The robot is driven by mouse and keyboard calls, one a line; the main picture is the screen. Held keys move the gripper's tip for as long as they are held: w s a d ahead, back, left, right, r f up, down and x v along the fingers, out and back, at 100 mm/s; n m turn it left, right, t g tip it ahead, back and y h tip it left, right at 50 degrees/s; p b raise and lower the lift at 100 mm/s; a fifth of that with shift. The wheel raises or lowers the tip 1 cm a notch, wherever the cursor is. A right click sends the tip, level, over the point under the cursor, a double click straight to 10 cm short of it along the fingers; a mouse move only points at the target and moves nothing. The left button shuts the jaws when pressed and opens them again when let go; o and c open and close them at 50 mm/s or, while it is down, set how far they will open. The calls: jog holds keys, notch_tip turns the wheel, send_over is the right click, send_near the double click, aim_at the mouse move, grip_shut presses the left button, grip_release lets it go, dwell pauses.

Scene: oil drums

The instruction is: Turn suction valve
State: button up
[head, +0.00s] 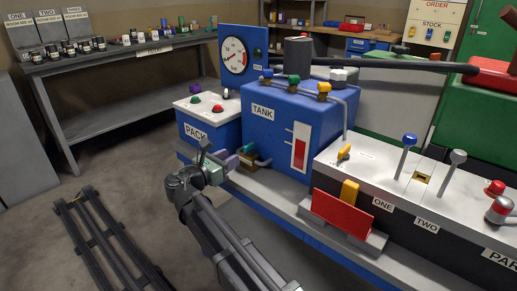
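My gripper (222,168) is at the end of my grey arm, low in front of the blue tank (285,135) labelled TANK. Pale green and purple pieces show at its tip; I cannot tell whether it is open or shut. Just right of the tip is a small brownish valve-like fitting (246,158) with a green part on top and a short grey pipe towards the tank. It is partly hidden, and touching or apart cannot be told. No label reads suction. Blue (267,74), green (293,79) and yellow (323,87) knobs stand on the tank top.
A blue box labelled PACK (207,127) with red and green buttons stands left of the tank. Right is a panel (385,172) with levers and a red plate (342,214). A round gauge (234,55) stands behind. Dark rails (105,240) lie on the floor, left.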

aim_at(251, 143)
jog(key=x, duration=1.1)
jog(key=shift+w+a, duration=0.1)
jog(key=shift+a, duration=0.15)
jog(key=shift+c, duration=0.4)
grip_shut()
